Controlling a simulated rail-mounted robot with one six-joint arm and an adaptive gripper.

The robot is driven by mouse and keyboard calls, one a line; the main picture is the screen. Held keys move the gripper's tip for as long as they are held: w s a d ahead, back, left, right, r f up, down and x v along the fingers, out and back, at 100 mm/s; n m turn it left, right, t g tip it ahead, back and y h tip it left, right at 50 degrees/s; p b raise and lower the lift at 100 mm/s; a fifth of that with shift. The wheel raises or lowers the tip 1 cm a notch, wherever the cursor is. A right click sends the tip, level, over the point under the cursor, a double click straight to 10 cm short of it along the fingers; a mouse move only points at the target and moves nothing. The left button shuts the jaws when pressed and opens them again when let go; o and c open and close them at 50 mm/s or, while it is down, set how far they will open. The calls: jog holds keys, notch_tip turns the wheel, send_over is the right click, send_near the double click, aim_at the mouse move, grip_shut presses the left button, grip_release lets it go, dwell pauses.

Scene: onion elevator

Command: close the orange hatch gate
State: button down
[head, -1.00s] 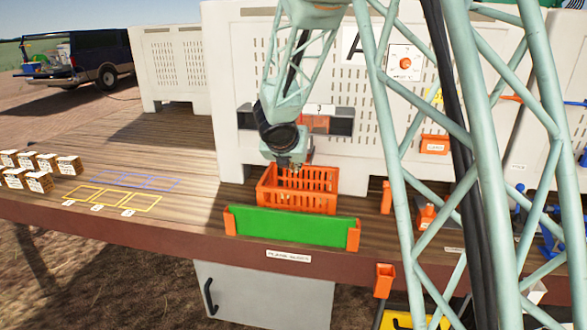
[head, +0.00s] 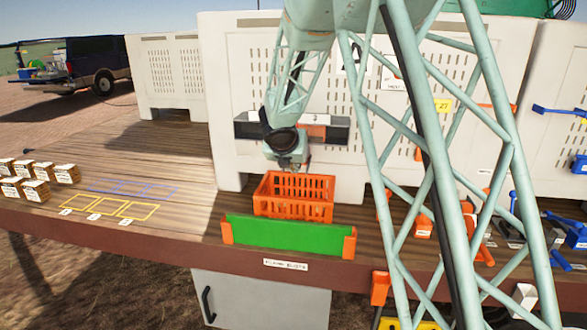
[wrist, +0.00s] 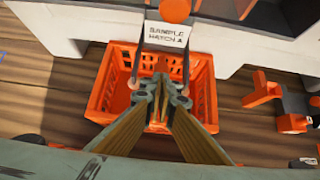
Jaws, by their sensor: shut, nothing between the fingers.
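The orange hatch gate (head: 315,131) shows as a small orange panel in a dark slot on the front of the large white bin (head: 240,75). My forearm and gripper cover part of that area. In the wrist view, a white label reading "SAMPLE HATCH A" (wrist: 167,35) and a round orange piece (wrist: 175,10) are at the top, beyond the fingers. Whether that round piece belongs to the gate, I cannot tell. My gripper (wrist: 161,84) is shut and empty, pointing down over the orange crate (wrist: 102,92). It also shows in the head view (head: 293,164), below the slot.
The orange slatted crate (head: 293,195) stands on the wooden deck under my gripper, behind a green panel (head: 288,235) with orange ends. Small boxes (head: 36,190) stand at the left. Blue and orange tools (head: 575,235) lie at the right.

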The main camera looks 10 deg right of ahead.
jog(key=shift+f, duration=0.1)
jog(key=s+a+f+v, duration=0.1)
jog(key=f+v, duration=0.1)
jog(key=v, duration=1.1)
jog(key=shift+s+b, duration=0.35)
dwell(0.5)
